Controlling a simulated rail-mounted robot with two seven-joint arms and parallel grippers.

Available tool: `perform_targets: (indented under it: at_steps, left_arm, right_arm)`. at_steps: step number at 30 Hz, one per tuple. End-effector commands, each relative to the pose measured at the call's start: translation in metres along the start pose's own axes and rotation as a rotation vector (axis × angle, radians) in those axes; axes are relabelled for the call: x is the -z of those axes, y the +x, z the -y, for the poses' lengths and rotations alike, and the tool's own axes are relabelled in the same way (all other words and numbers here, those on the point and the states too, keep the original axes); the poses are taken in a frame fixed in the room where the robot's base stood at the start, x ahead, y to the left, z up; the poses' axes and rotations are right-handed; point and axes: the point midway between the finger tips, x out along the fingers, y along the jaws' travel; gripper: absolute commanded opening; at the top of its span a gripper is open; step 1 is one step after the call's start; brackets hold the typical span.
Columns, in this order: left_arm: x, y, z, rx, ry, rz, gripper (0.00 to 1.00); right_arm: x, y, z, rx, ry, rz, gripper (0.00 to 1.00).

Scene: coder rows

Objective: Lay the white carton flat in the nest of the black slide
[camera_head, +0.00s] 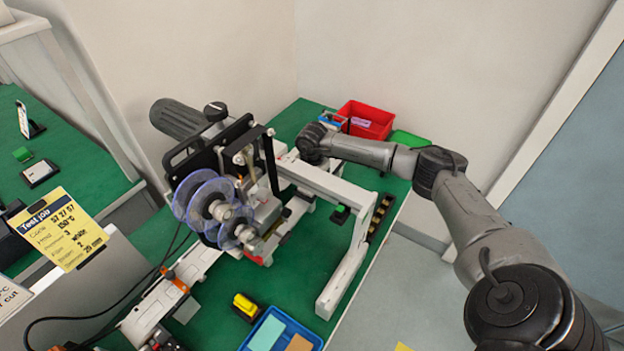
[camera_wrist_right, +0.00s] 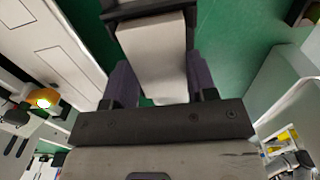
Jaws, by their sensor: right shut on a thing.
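In the right wrist view my right gripper (camera_wrist_right: 157,64) is shut on the white carton (camera_wrist_right: 155,42), with a dark finger on each side of it. A black part (camera_wrist_right: 148,8) crosses just beyond the carton's far end; I cannot tell whether it is the slide, or whether the carton touches it. In the head view my right arm reaches to the far end of the bench, behind the white frame. Its gripper and the carton are not clear there. The nest of the slide cannot be made out. My left gripper is in neither view.
A machine with clear reels (camera_head: 205,200) and a white frame (camera_head: 345,265) stand on the green bench. A red bin (camera_head: 378,112) and a green tray (camera_head: 408,139) are at the back. A blue tray (camera_head: 246,345) and a yellow-topped block (camera_head: 245,304) are in front.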

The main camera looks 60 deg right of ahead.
Motion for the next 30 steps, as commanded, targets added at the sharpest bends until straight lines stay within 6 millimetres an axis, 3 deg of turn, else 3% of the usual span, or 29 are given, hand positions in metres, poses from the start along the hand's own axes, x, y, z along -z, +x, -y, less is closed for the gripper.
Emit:
perform_targets:
  at_steps: [4, 5, 13, 23, 30]
  left_arm:
    - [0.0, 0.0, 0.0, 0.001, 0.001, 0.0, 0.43]
    - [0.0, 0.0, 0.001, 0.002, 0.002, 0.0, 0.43]
    - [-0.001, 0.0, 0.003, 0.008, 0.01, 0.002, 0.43]
    - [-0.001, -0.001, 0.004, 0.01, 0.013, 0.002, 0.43]
    - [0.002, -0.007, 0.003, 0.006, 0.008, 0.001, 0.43]
  right_arm:
    - [0.0, 0.0, 0.0, 0.0, 0.0, 0.0, 0.41]
    - [0.0, 0.0, 0.0, 0.0, 0.0, 0.0, 0.55]
    - [0.0, 0.0, 0.0, 0.0, 0.0, 0.0, 0.81]
    - [0.0, -0.005, 0.0, -0.001, 0.0, 0.0, 0.82]
    - [-0.001, -0.043, -0.001, -0.004, 0.0, 0.002, 0.82]
